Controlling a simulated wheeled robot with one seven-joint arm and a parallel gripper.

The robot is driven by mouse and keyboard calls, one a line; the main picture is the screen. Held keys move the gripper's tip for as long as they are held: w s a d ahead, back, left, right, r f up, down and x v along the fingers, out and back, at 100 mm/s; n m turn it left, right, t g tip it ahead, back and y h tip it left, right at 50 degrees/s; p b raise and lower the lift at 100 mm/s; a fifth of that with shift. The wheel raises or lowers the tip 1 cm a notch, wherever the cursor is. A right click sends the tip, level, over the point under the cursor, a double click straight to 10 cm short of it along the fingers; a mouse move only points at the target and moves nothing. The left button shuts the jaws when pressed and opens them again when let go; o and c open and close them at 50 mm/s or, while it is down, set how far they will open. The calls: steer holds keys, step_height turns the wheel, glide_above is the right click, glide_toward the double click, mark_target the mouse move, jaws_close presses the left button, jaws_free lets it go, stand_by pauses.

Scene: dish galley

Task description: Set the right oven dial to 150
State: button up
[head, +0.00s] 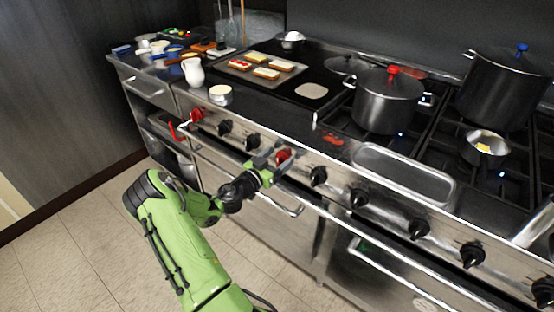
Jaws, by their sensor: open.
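Two red dials sit on the steel front panel of the range. The right oven dial (283,155) is the right one of these; the left red dial (196,114) is further left along the panel. My gripper (272,161) is open at the right red dial, with its fingers close to it. I cannot tell whether the fingers are around the dial or touching it. The fingers partly cover the dial, and its markings and setting are too small to read.
Several black knobs (318,176) line the panel on both sides of the right red dial. Steel oven handles (285,205) stick out below. Pots (386,100) stand on the burners above, and a tray of toast (262,68) lies on the counter. The floor in front is clear.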

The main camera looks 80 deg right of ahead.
steer(key=c, duration=1)
steer(key=shift+n, duration=0.4)
steer(key=n, duration=0.3)
steer(key=shift+w+d+f+n+b, duration=0.1)
steer(key=shift+w+d+n+b, duration=0.05)
steer(key=shift+w+n+b, duration=0.25)
steer(key=shift+w+d+f+n+p, duration=0.1)
steer(key=shift+w+f+n+p, duration=0.2)
steer(key=shift+n, duration=1.8)
steer(key=shift+w+d+f+n+p, duration=0.1)
steer(key=shift+f+n+p, duration=0.25)
steer(key=shift+n, duration=1.75)
steer(key=shift+w+d+f+n+p, duration=0.15)
steer(key=shift+f+n+p, duration=0.2)
steer(key=shift+n, duration=1.75)
steer(key=shift+a, duration=0.1)
